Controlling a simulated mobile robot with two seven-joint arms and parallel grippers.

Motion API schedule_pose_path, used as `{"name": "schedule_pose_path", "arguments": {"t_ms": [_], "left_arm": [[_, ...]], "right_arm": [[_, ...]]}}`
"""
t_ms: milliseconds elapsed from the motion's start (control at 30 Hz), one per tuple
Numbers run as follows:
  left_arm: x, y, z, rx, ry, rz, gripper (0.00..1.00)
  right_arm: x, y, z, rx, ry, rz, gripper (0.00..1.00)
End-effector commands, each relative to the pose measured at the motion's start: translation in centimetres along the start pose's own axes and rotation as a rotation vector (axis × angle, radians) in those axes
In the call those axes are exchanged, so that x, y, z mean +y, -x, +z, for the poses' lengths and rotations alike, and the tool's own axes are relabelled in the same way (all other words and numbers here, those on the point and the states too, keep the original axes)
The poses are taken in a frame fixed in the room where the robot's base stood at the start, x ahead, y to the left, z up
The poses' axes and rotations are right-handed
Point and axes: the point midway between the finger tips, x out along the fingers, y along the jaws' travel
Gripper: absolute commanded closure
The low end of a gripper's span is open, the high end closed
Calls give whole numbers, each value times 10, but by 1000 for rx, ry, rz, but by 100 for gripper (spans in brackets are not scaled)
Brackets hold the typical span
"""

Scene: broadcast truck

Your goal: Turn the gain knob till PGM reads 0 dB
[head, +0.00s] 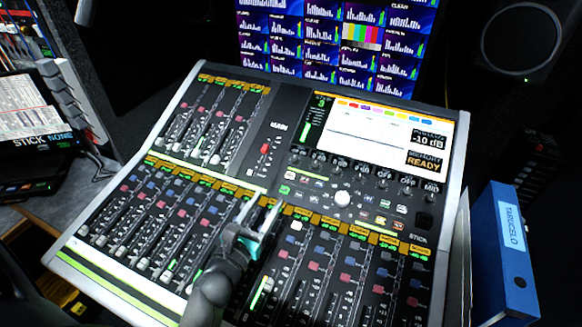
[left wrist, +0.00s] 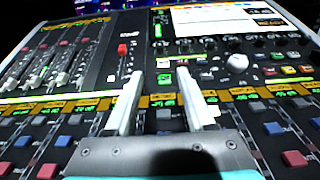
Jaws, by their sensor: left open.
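The mixing console (head: 85,262) fills the middle of the head view. Its screen (head: 370,125) has a readout (head: 428,141) of -10 dB at its right side, with READY below. A large white round knob (head: 342,198) sits under the screen, below a row of small dark knobs; no gain label is legible on it. The knob also shows in the left wrist view (left wrist: 237,63), right of the fingers. My left gripper (head: 263,211) is open and empty over the console, left of and nearer than the knob, apart from it. My right gripper is not in view.
Fader banks with red and blue buttons surround the gripper. A red-capped fader (head: 265,148) stands left of the screen. A blue binder (head: 505,255) stands right of the console. A monitor wall (head: 335,45) and a speaker (head: 520,38) are behind.

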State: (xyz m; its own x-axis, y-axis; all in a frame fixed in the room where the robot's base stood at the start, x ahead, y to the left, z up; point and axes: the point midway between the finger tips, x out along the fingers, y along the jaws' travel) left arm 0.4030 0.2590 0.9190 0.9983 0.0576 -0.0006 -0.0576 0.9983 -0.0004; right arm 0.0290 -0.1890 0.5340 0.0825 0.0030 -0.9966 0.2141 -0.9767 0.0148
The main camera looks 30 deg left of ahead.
Motion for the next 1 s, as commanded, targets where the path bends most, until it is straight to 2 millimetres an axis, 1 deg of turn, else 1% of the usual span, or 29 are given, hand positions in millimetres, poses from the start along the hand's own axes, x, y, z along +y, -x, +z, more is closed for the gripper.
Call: {"name": "schedule_pose_path", "arguments": {"t_ms": [233, 500, 700, 800, 1000], "left_arm": [[0, -40, 3, -5, -1, -2, 46], [0, -87, 2, -3, 0, -1, 46], [0, -118, 2, -4, 0, 0, 46], [0, -130, 1, -3, -1, 0, 46], [0, -143, 1, -1, -1, 0, 46]], "right_arm": [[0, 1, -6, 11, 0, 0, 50], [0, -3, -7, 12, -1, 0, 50], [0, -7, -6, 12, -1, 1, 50], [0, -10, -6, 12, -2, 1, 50], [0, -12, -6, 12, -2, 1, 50]]}}
